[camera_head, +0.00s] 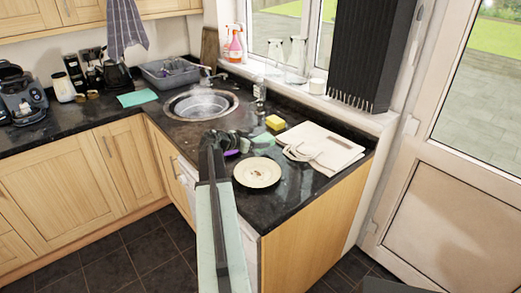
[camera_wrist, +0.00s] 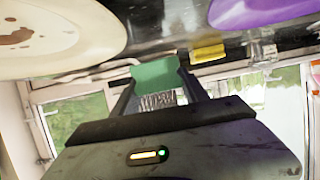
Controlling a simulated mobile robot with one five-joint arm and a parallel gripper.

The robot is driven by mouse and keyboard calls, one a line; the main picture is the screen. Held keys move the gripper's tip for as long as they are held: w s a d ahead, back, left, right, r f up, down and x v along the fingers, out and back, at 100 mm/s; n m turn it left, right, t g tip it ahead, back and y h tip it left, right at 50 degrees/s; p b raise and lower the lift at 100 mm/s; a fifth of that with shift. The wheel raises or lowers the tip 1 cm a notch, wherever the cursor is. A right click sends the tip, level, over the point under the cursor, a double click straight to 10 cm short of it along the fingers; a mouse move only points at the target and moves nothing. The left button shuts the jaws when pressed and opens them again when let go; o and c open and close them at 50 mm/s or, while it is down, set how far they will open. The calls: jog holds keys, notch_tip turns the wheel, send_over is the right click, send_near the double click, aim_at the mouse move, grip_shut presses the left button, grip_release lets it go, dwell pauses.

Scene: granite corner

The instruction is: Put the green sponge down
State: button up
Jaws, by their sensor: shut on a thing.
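My gripper (camera_wrist: 157,92) is shut on the green sponge (camera_wrist: 155,73), which sits between the fingertips in the wrist view. In the head view, my gripper (camera_head: 250,141) is over the dark granite worktop (camera_head: 210,134), with the green sponge (camera_head: 263,138) at its tip. I cannot tell whether the sponge touches the worktop.
A stained cream plate (camera_head: 257,173) lies right of and nearer than my gripper. A purple object (camera_head: 231,153) is close by. A pale board (camera_head: 325,148), mug (camera_head: 302,151), sink (camera_head: 201,104) and window glassware (camera_head: 297,60) surround the area. Some worktop near the front edge is bare.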

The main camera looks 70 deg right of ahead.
jog(key=f+b, duration=0.4)
jog(key=shift+s+d+f, duration=0.1)
jog(key=shift+d, duration=0.3)
jog(key=shift+r, duration=0.25)
jog(key=shift+f, duration=0.15)
jog(key=o, duration=1.3)
